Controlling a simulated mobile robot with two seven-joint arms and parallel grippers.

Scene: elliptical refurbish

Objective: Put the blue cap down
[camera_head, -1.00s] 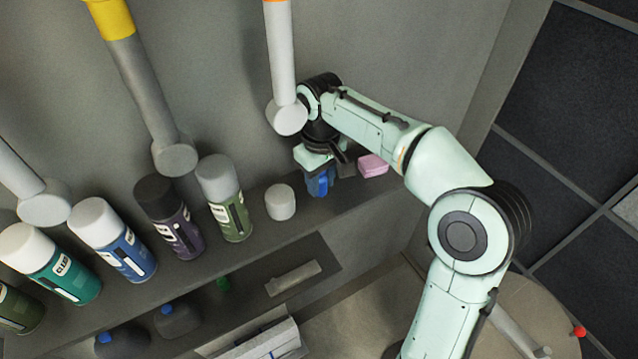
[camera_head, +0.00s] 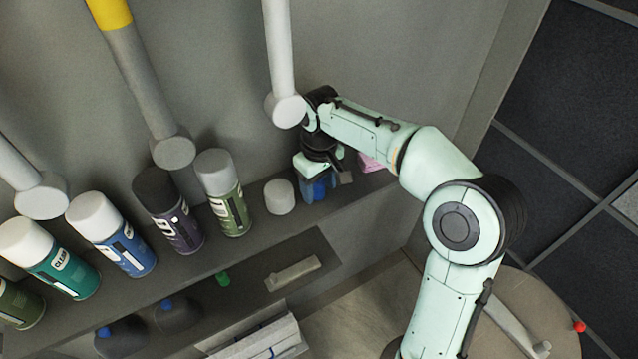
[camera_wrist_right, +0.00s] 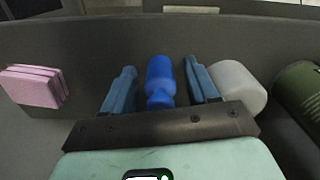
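The blue cap (camera_head: 319,191) is on the upper shelf, right of a white round cap. In the right wrist view the blue cap (camera_wrist_right: 160,78) sits between the two blue fingers of my right gripper (camera_wrist_right: 161,88), with a gap on each side. My right gripper (camera_head: 318,188) is open around it, low at the shelf. In the head view the fingers partly hide the cap, and its contact with the shelf is hard to see. My left gripper is not in view.
The white cap (camera_head: 280,197) stands close left of my right gripper; a green spray can (camera_head: 224,195) and several others follow. Pink blocks (camera_head: 369,163) lie to the right, partly behind my arm. The upper shelf (camera_head: 262,232) has a bare front strip. A pale pipe (camera_head: 281,70) hangs above.

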